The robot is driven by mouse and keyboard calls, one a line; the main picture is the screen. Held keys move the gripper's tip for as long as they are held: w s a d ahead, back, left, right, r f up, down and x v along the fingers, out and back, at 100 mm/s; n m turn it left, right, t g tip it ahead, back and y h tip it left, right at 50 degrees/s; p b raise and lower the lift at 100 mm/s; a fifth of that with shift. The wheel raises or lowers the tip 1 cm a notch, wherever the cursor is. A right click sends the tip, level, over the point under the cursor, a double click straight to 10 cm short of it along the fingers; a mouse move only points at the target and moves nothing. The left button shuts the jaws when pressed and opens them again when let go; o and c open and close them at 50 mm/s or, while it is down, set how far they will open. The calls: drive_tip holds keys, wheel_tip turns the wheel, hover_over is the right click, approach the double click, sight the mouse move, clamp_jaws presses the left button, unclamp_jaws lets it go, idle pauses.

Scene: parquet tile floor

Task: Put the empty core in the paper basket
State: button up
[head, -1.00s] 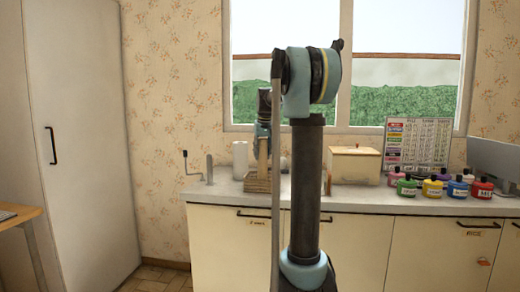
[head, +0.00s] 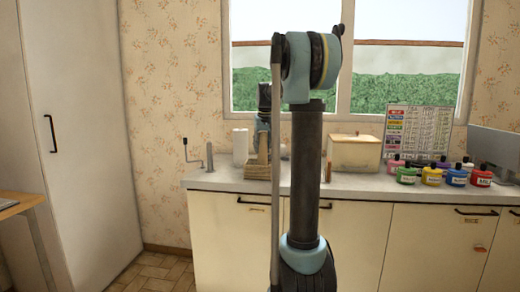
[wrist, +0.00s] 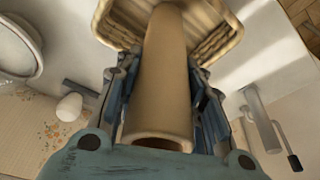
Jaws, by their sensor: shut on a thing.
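The empty core (wrist: 163,90), a tan cardboard tube with an open end towards the camera, is between the fingers of my gripper (wrist: 165,85) in the wrist view. My gripper is shut on it. The core's far end lies over the paper basket (wrist: 112,22), a tan woven basket at the top of the wrist view. I cannot tell how deep it reaches inside. In the head view the basket (head: 256,171) stands on the counter, with my gripper (head: 263,140) above it, partly hidden by my arm.
On the counter (head: 225,182), a white roll (head: 240,147) and a crank (head: 187,152) stand left of the basket. A lidded box (head: 353,153) and several paint bottles (head: 432,176) stand to the right. A cabinet (head: 75,130) is at the left.

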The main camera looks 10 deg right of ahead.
drive_tip(key=shift+f, duration=0.3)
drive_tip(key=o, duration=1)
drive_tip(key=shift+c, duration=0.2)
drive_tip(key=shift+w+v, duration=0.1)
drive_tip(key=shift+v, duration=0.65)
drive_tip(key=shift+w+v, duration=0.15)
drive_tip(key=shift+v, duration=0.6)
drive_tip(key=shift+a+r, duration=0.1)
wheel_tip(320, 180, up, 8)
